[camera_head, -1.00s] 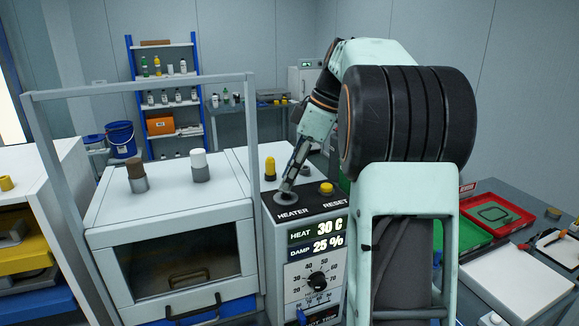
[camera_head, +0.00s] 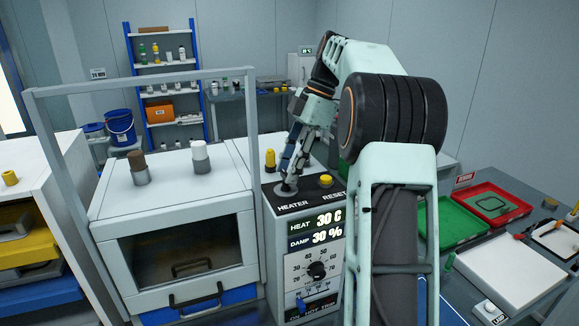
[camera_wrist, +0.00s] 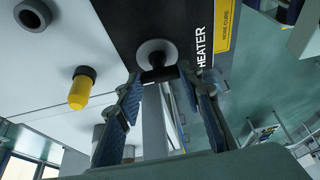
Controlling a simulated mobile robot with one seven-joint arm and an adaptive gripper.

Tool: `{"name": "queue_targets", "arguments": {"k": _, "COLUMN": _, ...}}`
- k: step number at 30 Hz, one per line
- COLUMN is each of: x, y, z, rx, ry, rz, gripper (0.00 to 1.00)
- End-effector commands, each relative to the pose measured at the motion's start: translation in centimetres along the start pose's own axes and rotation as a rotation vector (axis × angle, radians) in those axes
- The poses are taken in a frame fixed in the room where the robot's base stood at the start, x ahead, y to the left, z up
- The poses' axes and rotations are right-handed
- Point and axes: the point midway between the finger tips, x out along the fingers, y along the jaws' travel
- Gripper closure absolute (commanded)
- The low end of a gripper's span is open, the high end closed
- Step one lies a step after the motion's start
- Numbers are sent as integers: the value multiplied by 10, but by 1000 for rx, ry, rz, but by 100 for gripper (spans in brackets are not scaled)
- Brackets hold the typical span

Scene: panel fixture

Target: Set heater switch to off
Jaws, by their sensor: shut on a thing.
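The heater switch has a round grey base (camera_head: 281,190) on the black top strip of the control box, above the printed word HEATER. In the wrist view its round base (camera_wrist: 157,50) sits beside the same label, with a dark lever part between my fingertips. My gripper (camera_head: 289,183) reaches down onto the switch from above. In the wrist view my gripper (camera_wrist: 159,74) is shut on the switch lever, one finger on each side. The fingers partly hide the lever, so I cannot tell its exact setting.
A yellow RESET button (camera_head: 325,180) is close on the right. A yellow-capped knob (camera_head: 270,160) stands behind. The box front has HEAT 30 C and DAMP 30 % displays and a dial (camera_head: 317,269). A metal frame (camera_head: 252,120) rises at the left.

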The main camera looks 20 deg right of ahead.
Motion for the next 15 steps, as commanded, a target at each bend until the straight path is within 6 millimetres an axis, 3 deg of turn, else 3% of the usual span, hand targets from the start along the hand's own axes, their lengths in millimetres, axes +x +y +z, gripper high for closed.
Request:
{"name": "queue_targets", "arguments": {"k": 8, "x": 0, "y": 0, "z": 0, "rx": -4, "ry": 0, "rz": 1, "gripper": 90}}
{"name": "queue_targets", "arguments": {"k": 9, "x": 0, "y": 0, "z": 0, "rx": -4, "ry": 0, "rz": 1, "gripper": 64}}
{"name": "queue_targets", "arguments": {"k": 13, "x": 0, "y": 0, "z": -1, "rx": -3, "ry": 0, "rz": 0, "gripper": 50}}
{"name": "queue_targets", "arguments": {"k": 15, "x": 0, "y": 0, "z": 0, "rx": -2, "ry": 0, "rz": 0, "gripper": 48}}
